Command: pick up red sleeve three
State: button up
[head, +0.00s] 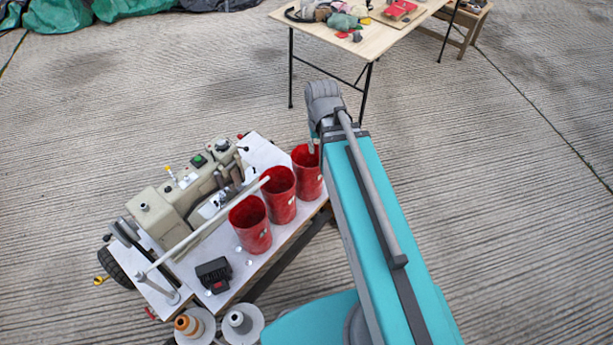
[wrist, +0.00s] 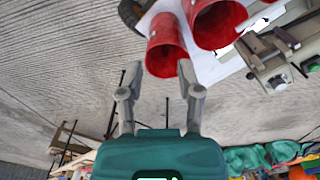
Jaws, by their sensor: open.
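Three red sleeves stand in a row on a white sewing-machine table: a near one (head: 251,226), a middle one (head: 279,196) and a far one (head: 307,172). Each has a small pale label, too small to read. My gripper (head: 313,146) is at the far sleeve's rim in the head view, mostly hidden by my arm. In the wrist view my gripper (wrist: 160,67) is open, its two fingertips on either side of a sleeve's open end (wrist: 164,45). Whether they touch it I cannot tell. Another sleeve (wrist: 213,22) is beside it.
A beige sewing machine (head: 167,211) fills the white table's (head: 262,152) left side, with a pale rod slanting near the sleeves. A black box (head: 214,275) and thread spools (head: 240,321) are nearer. A cluttered wooden table (head: 385,35) stands behind.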

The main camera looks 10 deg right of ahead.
jog(key=w+f+m+b, duration=0.6)
jog(key=w+m, duration=0.1)
jog(key=w, duration=0.3)
jog(key=w+f+m+b, duration=0.6)
jog(key=w+f+m, duration=0.1)
jog(key=w, duration=0.4)
jog(key=shift+a, duration=0.45)
jog(key=b, duration=0.9)
send_over(303, 151)
notch_tip(303, 151, down, 8)
jog(key=shift+a+f, duration=0.25)
jog(key=shift+s+f, duration=0.1)
jog(key=shift+d+f+b, duration=0.15)
jog(key=shift+f+b, duration=2.35)
grip_shut()
